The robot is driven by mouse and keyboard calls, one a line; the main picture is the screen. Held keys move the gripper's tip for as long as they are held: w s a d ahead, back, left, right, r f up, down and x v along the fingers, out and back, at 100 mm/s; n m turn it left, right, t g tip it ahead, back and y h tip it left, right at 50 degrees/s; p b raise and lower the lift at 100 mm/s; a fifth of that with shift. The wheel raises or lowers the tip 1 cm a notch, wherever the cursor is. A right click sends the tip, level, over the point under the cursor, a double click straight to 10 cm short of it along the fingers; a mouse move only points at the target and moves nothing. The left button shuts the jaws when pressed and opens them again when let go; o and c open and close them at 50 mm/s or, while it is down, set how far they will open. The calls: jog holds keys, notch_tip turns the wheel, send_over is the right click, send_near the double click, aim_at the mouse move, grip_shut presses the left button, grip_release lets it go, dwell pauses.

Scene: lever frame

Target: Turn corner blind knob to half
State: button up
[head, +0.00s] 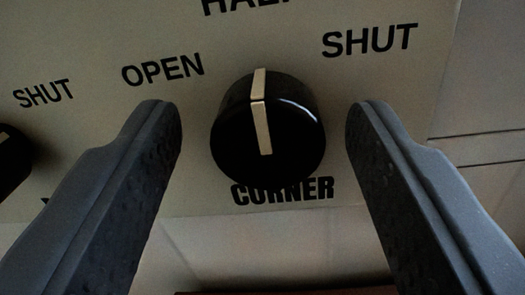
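The corner blind knob (290,145) is round and black with a cream pointer line. It sits on a beige panel (300,60) above the label CORNER. Its pointer line points up, toward the HALF label, which is partly cut off at the top edge. OPEN is printed at its upper left and SHUT at its upper right. My gripper (264,122) is open, with one grey finger on each side of the knob. Visible gaps separate both fingers from the knob in the picture; the depth between them is hard to tell.
Another black knob (10,160) is partly in view at the left edge, with a SHUT label above it to the right. The panel's lower edge runs just below the CORNER label. A pale wall (490,90) lies to the right.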

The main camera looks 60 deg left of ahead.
jog(key=shift+d, duration=0.1)
jog(key=shift+s+d, duration=0.1)
jog(key=shift+d, duration=0.05)
jog(key=b+v, duration=0.3)
jog(key=v, duration=1)
jog(key=shift+d, duration=0.2)
jog(key=shift+s, duration=0.1)
